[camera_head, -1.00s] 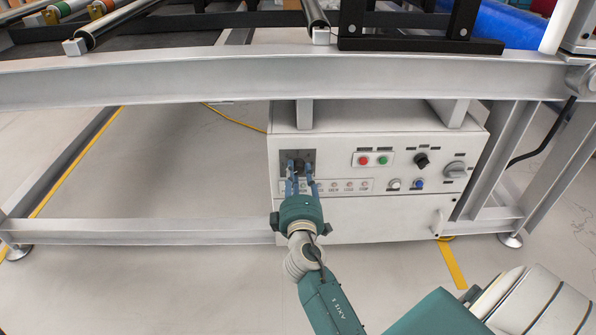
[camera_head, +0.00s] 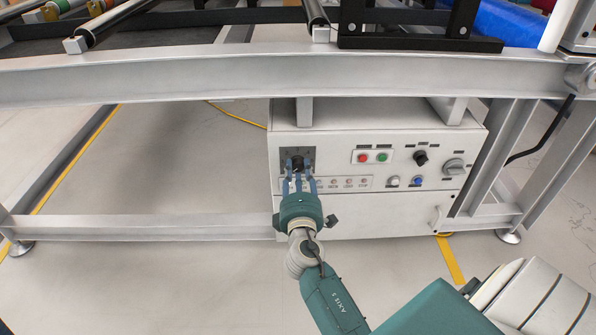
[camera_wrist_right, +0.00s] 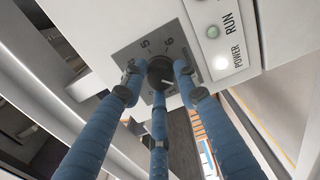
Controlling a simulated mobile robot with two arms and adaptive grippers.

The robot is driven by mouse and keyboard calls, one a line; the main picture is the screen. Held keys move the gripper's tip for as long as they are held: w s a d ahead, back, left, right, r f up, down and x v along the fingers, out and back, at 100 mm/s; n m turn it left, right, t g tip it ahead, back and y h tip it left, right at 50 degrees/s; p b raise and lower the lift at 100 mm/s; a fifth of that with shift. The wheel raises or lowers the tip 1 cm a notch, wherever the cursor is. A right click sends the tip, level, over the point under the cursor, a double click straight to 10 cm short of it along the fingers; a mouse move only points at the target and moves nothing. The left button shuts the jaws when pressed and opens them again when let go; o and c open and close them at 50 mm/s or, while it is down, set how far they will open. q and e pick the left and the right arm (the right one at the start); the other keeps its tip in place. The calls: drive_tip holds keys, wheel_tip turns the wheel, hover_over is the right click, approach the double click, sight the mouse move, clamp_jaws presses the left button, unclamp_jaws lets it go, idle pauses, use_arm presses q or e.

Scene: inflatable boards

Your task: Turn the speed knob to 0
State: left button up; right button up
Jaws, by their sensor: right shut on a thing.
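The speed knob (camera_head: 297,163) is a dark round knob on a grey dial plate (camera_head: 309,154) at the upper left of the white control box. In the right wrist view the knob (camera_wrist_right: 160,73) sits between my blue fingers, on the plate marked with numbers such as 5 and 6. My right gripper (camera_head: 299,170) is shut on the knob, its fingers around it, and it partly hides the knob and the lower plate. The right gripper also fills the right wrist view (camera_wrist_right: 158,85). The knob's exact setting cannot be read. My left gripper is not in view.
A grey frame beam (camera_head: 200,80) runs above the box. Open floor lies to the left.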

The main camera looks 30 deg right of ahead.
drive_tip(key=o, duration=1.2)
drive_tip(key=shift+s+d+f, duration=0.1)
drive_tip(key=shift+d, duration=0.2)
drive_tip(key=shift+c, duration=0.2)
drive_tip(key=v, duration=1.2)
drive_tip(key=shift+o, duration=0.4)
